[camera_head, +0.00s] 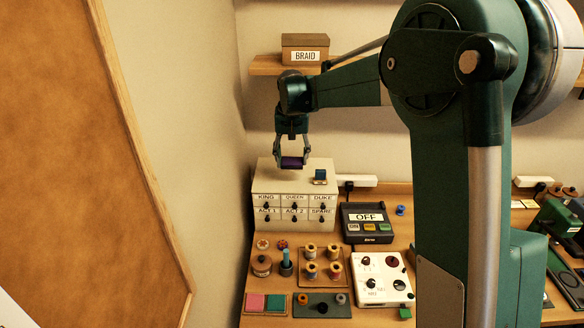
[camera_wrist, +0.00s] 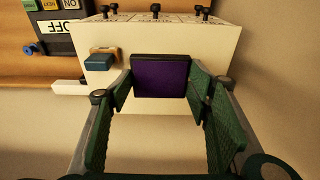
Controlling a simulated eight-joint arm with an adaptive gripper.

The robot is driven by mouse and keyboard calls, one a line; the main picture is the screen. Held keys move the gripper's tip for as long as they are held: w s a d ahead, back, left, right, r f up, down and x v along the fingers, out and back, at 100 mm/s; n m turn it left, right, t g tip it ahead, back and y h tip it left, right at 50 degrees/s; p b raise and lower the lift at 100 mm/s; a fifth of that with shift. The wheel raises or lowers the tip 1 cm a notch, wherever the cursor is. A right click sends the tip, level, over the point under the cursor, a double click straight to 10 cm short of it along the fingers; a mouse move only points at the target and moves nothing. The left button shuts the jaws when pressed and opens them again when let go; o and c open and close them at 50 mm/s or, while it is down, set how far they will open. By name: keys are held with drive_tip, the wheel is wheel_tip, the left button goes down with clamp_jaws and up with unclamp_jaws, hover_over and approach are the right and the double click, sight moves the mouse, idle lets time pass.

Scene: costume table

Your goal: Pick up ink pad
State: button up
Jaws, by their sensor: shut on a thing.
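The ink pad (camera_wrist: 160,76) is a flat, square, dark purple piece with a thin dark rim. My gripper (camera_head: 292,162) is shut on it, with a green finger on each side of it in the wrist view. In the head view the purple pad (camera_head: 291,163) hangs between the fingertips, over the top of the white drawer cabinet (camera_head: 262,187). It looks to be a little above the cabinet top, but the exact gap is hard to tell.
A small blue-topped stamp-like block (camera_head: 320,175) stands on the cabinet top, right of my gripper. A wall shelf holds a BRAID box (camera_head: 305,42). A dark OFF box (camera_head: 368,224) and spools (camera_head: 310,252) crowd the table (camera_head: 400,190). A brown board (camera_head: 70,130) stands at left.

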drive_tip(key=shift+r, duration=0.7)
